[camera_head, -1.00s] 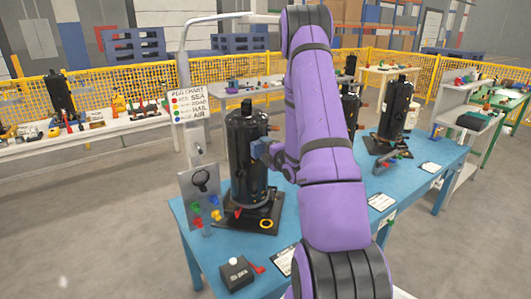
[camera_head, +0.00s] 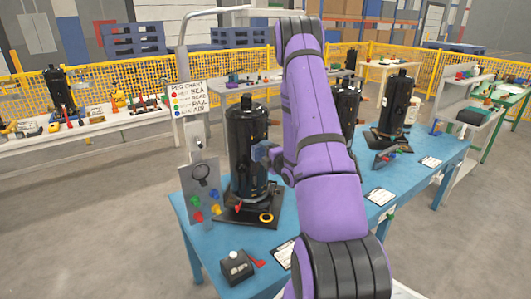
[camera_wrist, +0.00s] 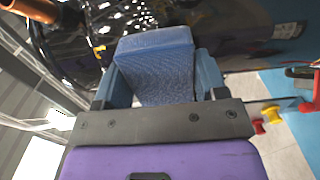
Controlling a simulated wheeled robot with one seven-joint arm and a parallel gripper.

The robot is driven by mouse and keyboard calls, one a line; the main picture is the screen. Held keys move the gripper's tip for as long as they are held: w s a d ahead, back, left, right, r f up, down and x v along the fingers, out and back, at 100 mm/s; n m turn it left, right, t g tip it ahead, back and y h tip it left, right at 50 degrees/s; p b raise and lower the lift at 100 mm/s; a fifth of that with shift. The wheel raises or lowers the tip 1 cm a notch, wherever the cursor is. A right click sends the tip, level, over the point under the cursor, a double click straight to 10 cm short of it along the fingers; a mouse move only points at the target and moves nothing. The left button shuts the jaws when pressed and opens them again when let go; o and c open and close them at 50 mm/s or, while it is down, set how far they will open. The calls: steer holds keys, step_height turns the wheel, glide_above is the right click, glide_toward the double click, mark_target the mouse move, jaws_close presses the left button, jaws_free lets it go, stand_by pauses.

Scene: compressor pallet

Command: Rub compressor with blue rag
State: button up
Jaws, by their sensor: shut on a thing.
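The black cylindrical compressor (camera_head: 247,140) stands upright on a dark base plate on the blue table. Its glossy dark side fills the top of the wrist view (camera_wrist: 120,32). My gripper (camera_head: 262,155) is at the compressor's right side in the head view. In the wrist view my gripper (camera_wrist: 165,75) is shut on the blue rag (camera_wrist: 160,60), a folded block of cloth between the fingers. The rag's far end is against or very near the compressor's surface; exact contact cannot be told. In the head view the rag is hard to separate from the fingers.
More black compressors (camera_head: 396,105) stand further right on the blue table (camera_head: 385,210). A peg board (camera_head: 204,190) with coloured pegs and a peg chart (camera_head: 191,100) stand left of the compressor. A button box (camera_head: 237,267) and a yellow ring (camera_head: 266,218) lie in front.

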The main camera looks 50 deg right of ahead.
steer(key=shift+v, duration=2.9)
steer(key=shift+s, duration=0.1)
steer(key=v, duration=0.2)
steer(key=shift+s+a, duration=0.1)
steer(key=shift+s, duration=0.25)
steer(key=shift+f, duration=0.15)
